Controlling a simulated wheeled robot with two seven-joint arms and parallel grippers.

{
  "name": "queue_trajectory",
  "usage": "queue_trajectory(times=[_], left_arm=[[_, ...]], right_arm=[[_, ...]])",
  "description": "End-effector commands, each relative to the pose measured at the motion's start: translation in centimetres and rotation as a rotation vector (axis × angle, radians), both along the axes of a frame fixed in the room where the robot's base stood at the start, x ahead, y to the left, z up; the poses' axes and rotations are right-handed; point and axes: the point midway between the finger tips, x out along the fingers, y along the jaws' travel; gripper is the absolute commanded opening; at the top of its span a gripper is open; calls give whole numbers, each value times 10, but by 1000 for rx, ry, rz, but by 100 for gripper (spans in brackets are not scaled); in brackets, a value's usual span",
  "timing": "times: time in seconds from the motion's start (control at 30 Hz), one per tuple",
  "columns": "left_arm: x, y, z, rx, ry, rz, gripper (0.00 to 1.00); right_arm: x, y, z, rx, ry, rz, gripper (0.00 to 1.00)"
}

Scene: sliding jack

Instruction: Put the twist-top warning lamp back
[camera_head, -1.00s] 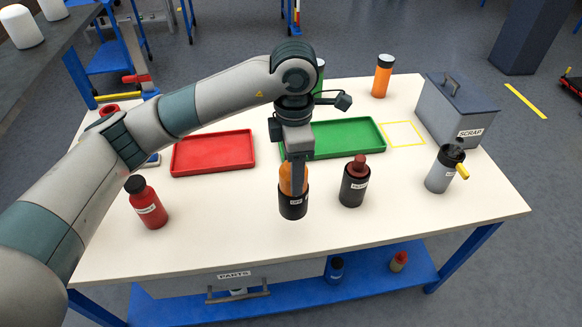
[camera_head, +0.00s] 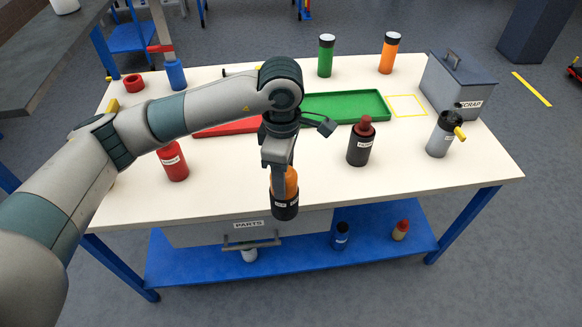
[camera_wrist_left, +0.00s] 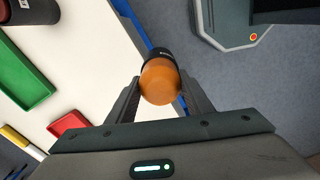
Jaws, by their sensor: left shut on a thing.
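The warning lamp has an orange top and a black labelled base (camera_head: 285,209). My left gripper (camera_head: 283,188) is shut on its orange top, base downward, at the front edge of the white worktable (camera_head: 410,172). The base overlaps the table edge in the head view, so it looks held at or just past that edge. In the left wrist view the lamp's orange dome (camera_wrist_left: 160,82) sits between both fingers, with the table edge beside it. My right gripper is not in view.
A dark red-topped bottle (camera_head: 361,146), a red bottle (camera_head: 173,162) and a grey yellow-spouted bottle (camera_head: 440,138) stand on the table. Behind are red and green (camera_head: 345,107) trays, a yellow outlined square (camera_head: 407,117) and a scrap box (camera_head: 455,88). Below are a parts drawer (camera_head: 210,235) and blue shelf (camera_head: 300,261).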

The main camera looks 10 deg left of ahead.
Motion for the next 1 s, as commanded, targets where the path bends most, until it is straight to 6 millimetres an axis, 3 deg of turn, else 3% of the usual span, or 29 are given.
queue_trajectory(times=[0.37,0.7,1.0], left_arm=[[-19,32,-40,9,-1,-353,0],[-65,82,-96,16,6,-959,0],[-103,112,-126,9,12,-1382,0]], right_arm=[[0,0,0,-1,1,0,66],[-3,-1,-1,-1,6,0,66],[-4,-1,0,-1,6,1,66]])
